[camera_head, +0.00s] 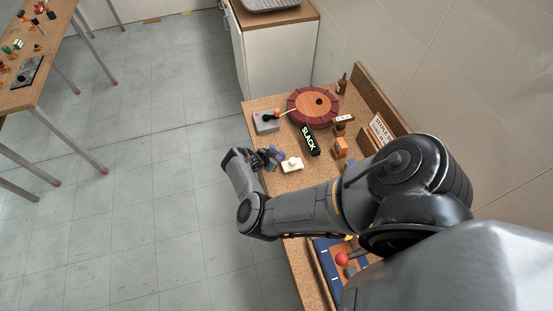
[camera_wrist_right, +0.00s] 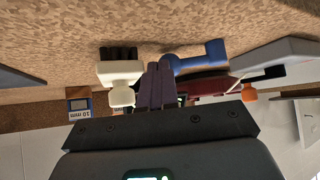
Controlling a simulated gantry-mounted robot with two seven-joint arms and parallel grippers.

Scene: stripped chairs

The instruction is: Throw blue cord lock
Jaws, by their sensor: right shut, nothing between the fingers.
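The blue cord lock (camera_head: 277,149) appears as a small blue piece on the cork-topped bench, just beyond my right gripper (camera_head: 266,157). In the right wrist view a blue rounded part (camera_wrist_right: 203,59) with a wider end shows just right of my fingers. My right gripper (camera_wrist_right: 155,85) is shut and empty, its two dark fingers together. The fingers overlap the near end of the blue part in that view; I cannot tell whether they touch it. My left gripper is not in view.
A white piece (camera_head: 292,164) stands close by; it shows left of the fingers in the wrist view (camera_wrist_right: 121,72). A grey box with a lever (camera_head: 266,123), a black SLACK sign (camera_head: 310,141) and a round dark-red disc (camera_head: 313,105) lie farther back. Open floor lies left.

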